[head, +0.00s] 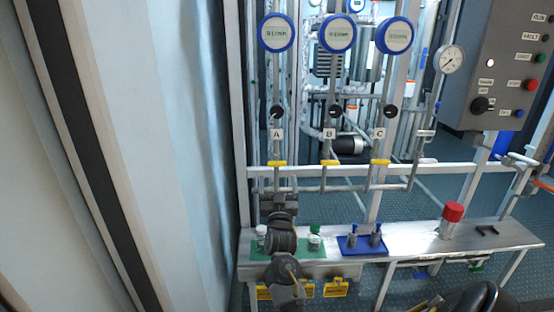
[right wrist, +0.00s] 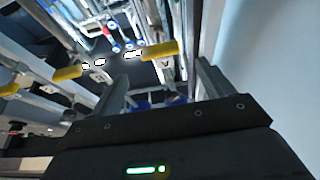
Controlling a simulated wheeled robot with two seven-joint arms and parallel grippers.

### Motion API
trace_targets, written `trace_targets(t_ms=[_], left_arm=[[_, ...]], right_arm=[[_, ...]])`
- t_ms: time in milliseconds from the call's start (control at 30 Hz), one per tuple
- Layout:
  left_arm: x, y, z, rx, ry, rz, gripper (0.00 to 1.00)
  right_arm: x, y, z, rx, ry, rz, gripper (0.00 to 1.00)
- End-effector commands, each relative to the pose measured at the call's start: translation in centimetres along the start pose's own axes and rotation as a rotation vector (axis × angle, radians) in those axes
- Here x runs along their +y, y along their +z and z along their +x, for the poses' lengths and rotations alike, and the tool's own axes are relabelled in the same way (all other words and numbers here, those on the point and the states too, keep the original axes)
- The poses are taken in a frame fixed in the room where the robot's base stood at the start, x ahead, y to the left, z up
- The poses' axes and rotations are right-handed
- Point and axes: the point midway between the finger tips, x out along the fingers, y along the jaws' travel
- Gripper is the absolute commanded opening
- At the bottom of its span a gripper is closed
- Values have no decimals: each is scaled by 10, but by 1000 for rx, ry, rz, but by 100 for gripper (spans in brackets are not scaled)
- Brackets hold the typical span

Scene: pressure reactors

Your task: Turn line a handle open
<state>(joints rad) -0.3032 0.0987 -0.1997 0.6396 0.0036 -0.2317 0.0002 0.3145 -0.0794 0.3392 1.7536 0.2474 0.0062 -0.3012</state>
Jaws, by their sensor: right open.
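The line A handle (head: 277,163) is a yellow bar lying crosswise on its vertical pipe, below the label A. It also shows in the right wrist view (right wrist: 160,50), close ahead. My right gripper (head: 279,197) is just below the line A handle in the head view. Its two fingers are spread apart with nothing between them in the right wrist view (right wrist: 161,80). The handle lies beyond the fingertips, and they look apart from it. My left gripper is not in view.
Matching yellow handles for line B (head: 328,162) and line C (head: 380,162) sit to the right. Below is a metal bench (head: 410,238) with a green tray (head: 322,246), a blue tray (head: 350,246) and a red-capped cylinder (head: 452,215). A control box (head: 497,70) is at right.

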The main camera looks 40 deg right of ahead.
Motion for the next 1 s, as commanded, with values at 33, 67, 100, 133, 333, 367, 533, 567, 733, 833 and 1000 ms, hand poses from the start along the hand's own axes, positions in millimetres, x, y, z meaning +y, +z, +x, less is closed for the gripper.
trace_targets(t_ms=[33,67,100,133,333,367,533,567,733,833,1000], left_arm=[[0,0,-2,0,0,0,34],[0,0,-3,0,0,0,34],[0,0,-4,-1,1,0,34],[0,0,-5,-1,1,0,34],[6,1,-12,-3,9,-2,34],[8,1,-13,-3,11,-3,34],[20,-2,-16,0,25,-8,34],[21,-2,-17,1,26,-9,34],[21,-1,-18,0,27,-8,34],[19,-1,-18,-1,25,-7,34],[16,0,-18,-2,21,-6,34]], right_arm=[[0,-2,6,2,0,0,80],[0,-2,9,2,0,-1,80],[0,-2,15,1,0,-2,80],[0,-3,20,2,0,-2,80],[0,-2,58,-1,-1,0,80],[0,-2,64,0,-1,0,80],[0,-1,89,-1,-1,-1,80],[0,-1,92,-1,-1,-1,80],[-1,0,103,-2,-2,0,80],[-1,0,105,-1,-2,0,80],[-1,1,105,-1,-2,0,80]])
